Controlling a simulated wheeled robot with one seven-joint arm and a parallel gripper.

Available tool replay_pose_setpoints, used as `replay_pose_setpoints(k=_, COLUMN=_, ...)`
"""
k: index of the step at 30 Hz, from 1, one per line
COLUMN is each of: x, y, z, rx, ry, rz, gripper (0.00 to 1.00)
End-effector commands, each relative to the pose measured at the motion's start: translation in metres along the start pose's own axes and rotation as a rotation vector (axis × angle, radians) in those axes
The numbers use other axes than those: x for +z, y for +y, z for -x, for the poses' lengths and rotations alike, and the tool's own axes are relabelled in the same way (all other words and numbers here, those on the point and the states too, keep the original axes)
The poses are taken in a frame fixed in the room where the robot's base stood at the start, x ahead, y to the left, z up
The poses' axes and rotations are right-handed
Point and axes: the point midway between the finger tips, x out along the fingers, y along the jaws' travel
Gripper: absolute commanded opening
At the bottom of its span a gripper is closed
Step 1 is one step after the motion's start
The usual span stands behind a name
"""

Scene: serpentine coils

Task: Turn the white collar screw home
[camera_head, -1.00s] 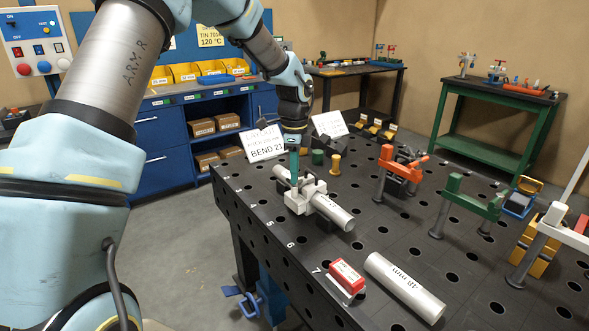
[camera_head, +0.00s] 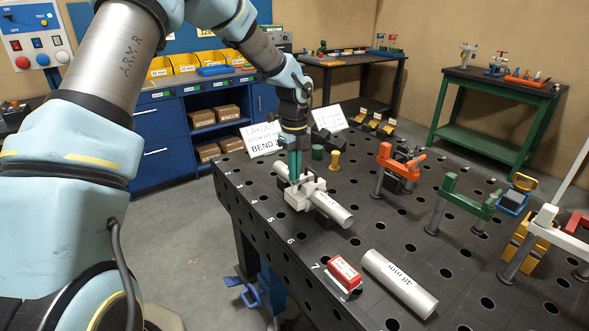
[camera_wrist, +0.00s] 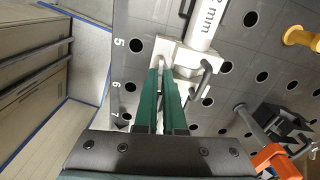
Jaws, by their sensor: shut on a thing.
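The white collar (camera_head: 301,197) is a block clamped around a grey tube (camera_head: 333,210) lying on the dark perforated table. In the wrist view the collar (camera_wrist: 186,58) sits just beyond my fingertips, with dark bent handles beside it and the tube (camera_wrist: 203,30) running up from it. My gripper (camera_head: 295,174) points down onto the top of the collar. Its green fingers are nearly together in the wrist view (camera_wrist: 164,72), shut on the collar's screw. The screw itself is mostly hidden between and under the fingertips, so its depth cannot be told.
Another loose tube (camera_head: 400,283) and a red block (camera_head: 344,272) lie at the near side. An orange clamp stand (camera_head: 397,163), a green one (camera_head: 470,200) and a white one (camera_head: 556,225) stand to the right. Yellow (camera_head: 334,160) and green (camera_head: 317,153) pegs stand behind the collar.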

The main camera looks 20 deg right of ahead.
Motion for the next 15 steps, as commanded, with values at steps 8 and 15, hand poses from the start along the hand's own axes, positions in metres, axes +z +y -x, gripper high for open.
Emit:
replay_pose_setpoints(k=8, x=0.0, y=-0.0005, z=0.0016, rx=-0.001, ry=-0.001, rz=-0.013, gripper=0.0)
replay_pose_setpoints(k=15, x=-0.0001, y=-0.0005, z=0.0016, rx=-0.001, ry=-0.001, rz=-0.012, gripper=0.11)
